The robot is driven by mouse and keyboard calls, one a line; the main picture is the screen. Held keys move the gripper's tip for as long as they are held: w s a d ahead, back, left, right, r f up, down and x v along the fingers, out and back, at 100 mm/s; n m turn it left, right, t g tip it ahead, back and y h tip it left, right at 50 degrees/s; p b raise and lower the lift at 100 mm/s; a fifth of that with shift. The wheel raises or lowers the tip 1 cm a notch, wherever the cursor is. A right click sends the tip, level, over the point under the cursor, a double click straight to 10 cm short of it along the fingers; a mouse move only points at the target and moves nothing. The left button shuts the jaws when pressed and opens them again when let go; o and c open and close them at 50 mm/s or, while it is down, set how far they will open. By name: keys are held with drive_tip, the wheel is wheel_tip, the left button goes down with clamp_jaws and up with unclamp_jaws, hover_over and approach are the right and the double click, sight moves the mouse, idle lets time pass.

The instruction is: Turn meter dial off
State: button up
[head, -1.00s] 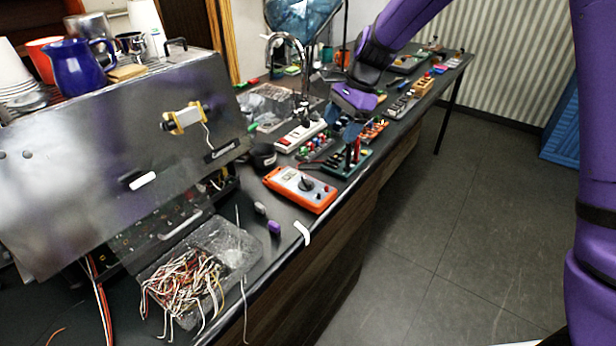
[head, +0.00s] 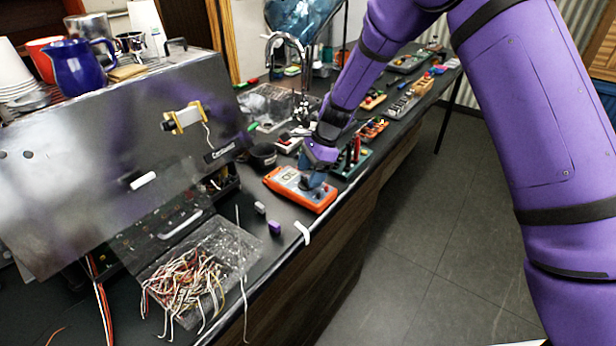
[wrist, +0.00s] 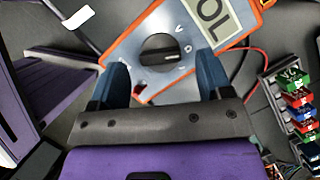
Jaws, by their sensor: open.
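The orange multimeter (head: 281,181) with a grey face lies on the dark counter in the middle of the head view. It also shows in the wrist view (wrist: 183,28), where its display reads "OL". Its round black dial (wrist: 166,50) has a bar-shaped knob that lies roughly sideways in that picture. In the wrist view my gripper (wrist: 165,82) is open. Its two blue fingers are on either side below the dial, with nothing between them.
A holder of colored connectors (wrist: 297,105) is right of the meter in the wrist view. A red lead (wrist: 255,65) runs beside it. A clear tray of wires (head: 195,270) and small purple block (head: 274,227) lie at the front. The large metal panel (head: 110,150) stands left.

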drive_tip(key=shift+x, duration=0.9)
drive_tip(key=c, duration=0.9)
